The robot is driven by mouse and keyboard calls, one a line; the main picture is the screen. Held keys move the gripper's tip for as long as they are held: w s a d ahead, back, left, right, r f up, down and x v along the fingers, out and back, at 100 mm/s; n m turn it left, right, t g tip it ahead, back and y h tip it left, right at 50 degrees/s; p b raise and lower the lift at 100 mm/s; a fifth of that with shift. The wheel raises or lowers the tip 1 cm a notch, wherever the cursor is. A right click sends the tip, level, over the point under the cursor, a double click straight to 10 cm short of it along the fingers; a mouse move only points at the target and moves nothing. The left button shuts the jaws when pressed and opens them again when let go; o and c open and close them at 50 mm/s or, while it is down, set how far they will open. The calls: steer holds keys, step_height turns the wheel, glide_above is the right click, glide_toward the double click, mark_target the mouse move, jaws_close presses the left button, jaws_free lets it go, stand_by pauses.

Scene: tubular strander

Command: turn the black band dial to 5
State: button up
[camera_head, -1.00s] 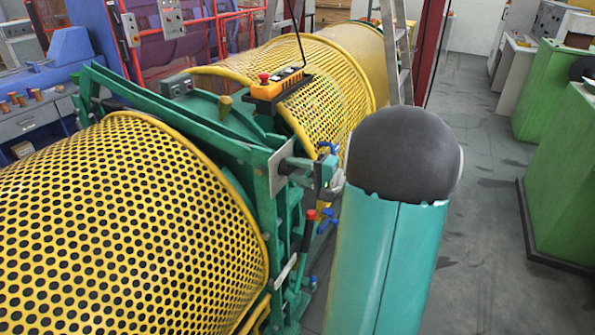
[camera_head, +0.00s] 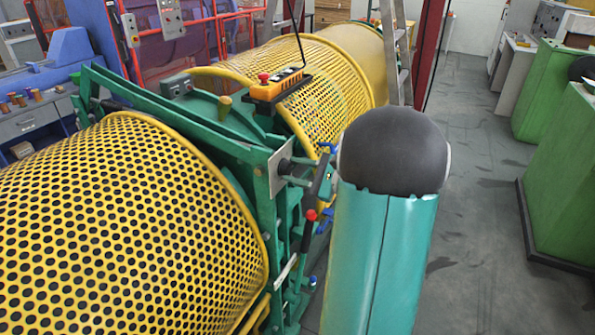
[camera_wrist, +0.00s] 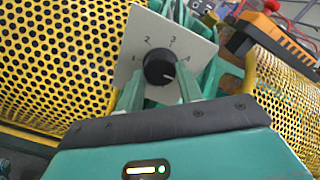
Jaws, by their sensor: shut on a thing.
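The black band dial (camera_wrist: 159,66) is a round black knob on a pale square plate (camera_wrist: 139,32) with numbers around it. I can read 1, 2 and 3, and a partly legible mark that looks like 4. The dial's white line points right and slightly down in the wrist view. I cannot make out a 5. My gripper (camera_wrist: 161,74) has its two green fingers on either side of the knob, shut on it. In the head view, the plate (camera_head: 276,176) and dial (camera_head: 285,167) sit on the green frame, left of my arm.
Yellow perforated guards (camera_head: 110,220) flank the green frame (camera_head: 265,215). A red-knobbed lever (camera_head: 311,215) stands below the dial. Open grey floor lies to the right, before green cabinets (camera_head: 562,175).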

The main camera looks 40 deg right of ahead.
steer(key=shift+m, duration=1.2)
steer(key=o, duration=1)
steer(key=shift+s+d, duration=0.1)
steer(key=v, duration=1.3)
steer(key=shift+s, duration=0.25)
steer(key=shift+d, duration=0.1)
